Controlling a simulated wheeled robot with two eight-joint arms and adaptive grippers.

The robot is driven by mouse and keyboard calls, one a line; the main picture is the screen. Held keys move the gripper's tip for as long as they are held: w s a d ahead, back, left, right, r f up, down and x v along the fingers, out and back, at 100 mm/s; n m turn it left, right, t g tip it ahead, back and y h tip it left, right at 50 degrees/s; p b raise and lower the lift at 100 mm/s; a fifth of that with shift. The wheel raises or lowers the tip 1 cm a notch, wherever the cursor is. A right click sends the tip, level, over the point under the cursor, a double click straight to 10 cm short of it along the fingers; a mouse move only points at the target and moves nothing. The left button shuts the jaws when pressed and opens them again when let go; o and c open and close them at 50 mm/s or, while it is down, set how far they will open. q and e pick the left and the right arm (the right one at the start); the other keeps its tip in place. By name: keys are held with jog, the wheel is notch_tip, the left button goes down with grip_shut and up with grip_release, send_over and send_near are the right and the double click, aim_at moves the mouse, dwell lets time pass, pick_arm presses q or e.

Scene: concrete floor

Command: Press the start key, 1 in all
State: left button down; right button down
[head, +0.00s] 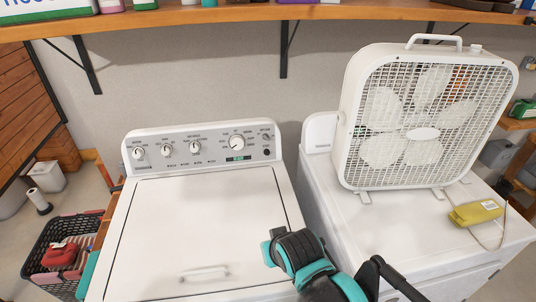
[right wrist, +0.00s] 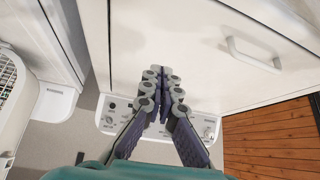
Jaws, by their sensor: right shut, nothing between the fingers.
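The white washer (head: 205,225) has a control panel (head: 203,164) along its back edge, with several white knobs, a small lit display (head: 238,157) and a dark round button (head: 266,152) at the right end. I cannot read which control is the start key. My right arm reaches in from the lower right over the washer's front right part. Its fingertips are hidden in the head view. In the right wrist view the gripper (right wrist: 162,85) is shut and empty, its fingers overlapping the middle of the panel (right wrist: 112,118). My left gripper is not in view.
A white box fan (head: 425,115) stands on the white appliance (head: 385,225) to the right, with a yellow device (head: 476,212) beside it. A wooden shelf (head: 210,17) runs above the panel. A dark basket (head: 58,250) sits at the left. The washer lid is shut and clear.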

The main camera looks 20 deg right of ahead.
aim_at(267, 152)
jog(key=w+d+f+m+h+b, duration=0.1)
jog(key=w+d+m+h, duration=0.2)
jog(key=w, duration=0.8)
jog(key=w+d+f+m+g+h+b, duration=0.1)
jog(key=w+d+f+m+h, duration=0.1)
jog(key=w+d+m+h, duration=0.2)
jog(key=w+d+f+m+h+b, duration=0.1)
jog(key=w+d+m, duration=0.8)
jog(key=w, duration=1.1)
jog(key=shift+f+m+h+b, duration=0.15)
jog(key=shift+m+h+b, duration=0.3)
jog(key=shift+m+h, duration=1.3)
jog(key=shift+m+y, duration=0.35)
jog(key=w, duration=0.2)
jog(key=w+d+f, duration=0.1)
jog(key=w, duration=0.1)
jog(key=w+f, duration=0.1)
jog(key=w, duration=0.1)
jog(key=shift+w+d+b, duration=0.2)
jog(key=shift+d+b, duration=0.05)
jog(key=shift+b, duration=0.1)
jog(key=shift+w+d+f, duration=0.15)
jog(key=shift+w+f, duration=0.05)
jog(key=shift+w, duration=0.25)
jog(key=shift+w+d+f, duration=0.15)
jog(key=shift+w, duration=0.3)
jog(key=shift+w, duration=0.15)
jog(key=shift+w+d+f, duration=0.1)
jog(key=shift+w, duration=0.15)
